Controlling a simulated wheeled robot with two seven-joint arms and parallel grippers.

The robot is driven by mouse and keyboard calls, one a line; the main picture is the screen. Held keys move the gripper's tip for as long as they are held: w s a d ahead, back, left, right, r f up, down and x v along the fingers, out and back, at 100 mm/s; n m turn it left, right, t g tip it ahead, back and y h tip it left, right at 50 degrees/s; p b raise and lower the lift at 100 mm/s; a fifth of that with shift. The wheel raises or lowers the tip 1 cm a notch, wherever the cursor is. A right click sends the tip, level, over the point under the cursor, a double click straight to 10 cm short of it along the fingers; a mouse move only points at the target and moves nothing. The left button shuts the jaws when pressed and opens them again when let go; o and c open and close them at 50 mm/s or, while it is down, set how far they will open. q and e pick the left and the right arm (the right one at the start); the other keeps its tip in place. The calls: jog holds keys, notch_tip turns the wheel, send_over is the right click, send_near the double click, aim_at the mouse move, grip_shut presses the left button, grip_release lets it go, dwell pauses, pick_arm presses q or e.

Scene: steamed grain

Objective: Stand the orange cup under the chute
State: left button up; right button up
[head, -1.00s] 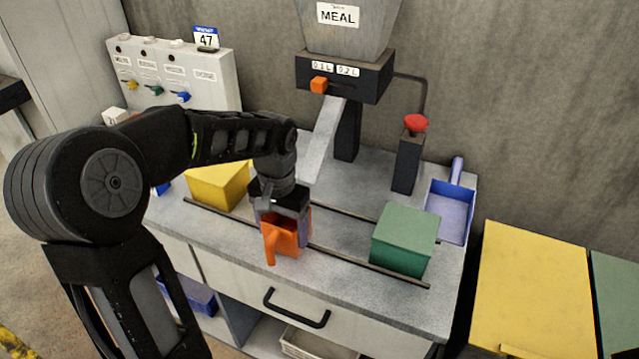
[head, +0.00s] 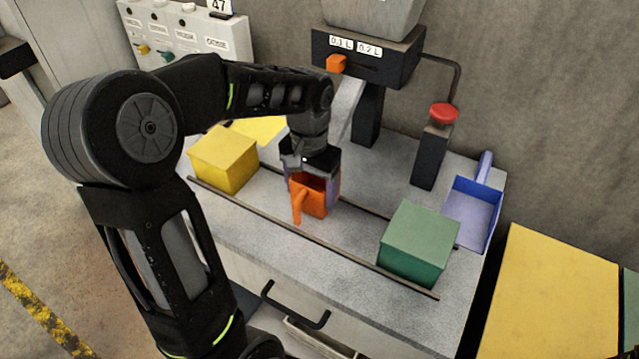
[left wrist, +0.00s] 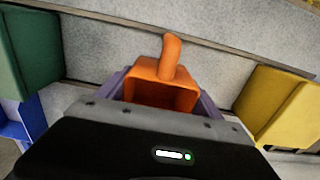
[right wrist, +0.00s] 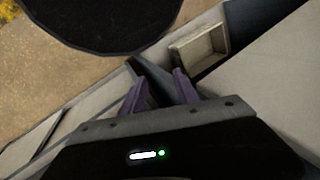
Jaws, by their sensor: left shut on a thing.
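The orange cup (head: 315,198) is held by my left gripper (head: 318,180), its handle pointing toward the counter's front. In the left wrist view the cup (left wrist: 150,92) sits between the two purple fingers. It is behind the front rail; I cannot tell whether its base touches the counter. The grey chute (head: 347,112) slopes down from the dispenser (head: 366,58), behind the gripper; its lower end is partly hidden by my left arm. My right gripper (right wrist: 162,88) shows only in the right wrist view, its fingers apart and empty.
Two dark rails (head: 350,262) run along the counter. A yellow box (head: 222,160) stands left of the cup, a green box (head: 415,245) right. A blue scoop (head: 473,212) and a red-topped post (head: 432,155) stand at the right. Bare counter lies between cup and green box.

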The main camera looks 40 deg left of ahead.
pick_arm(q)
jog(key=shift+w+f+b, duration=0.25)
jog(key=shift+f+b, duration=0.3)
jog(key=shift+f, duration=0.3)
jog(key=shift+s+r, duration=0.1)
jog(key=shift+s, duration=0.25)
jog(key=c, duration=0.3)
jog(key=shift+s+d+r, duration=0.1)
jog(key=shift+s, duration=0.2)
jog(key=shift+w, duration=0.2)
jog(key=o, duration=1.7)
jog(key=shift+o, duration=0.2)
notch_tip(320, 180, up, 12)
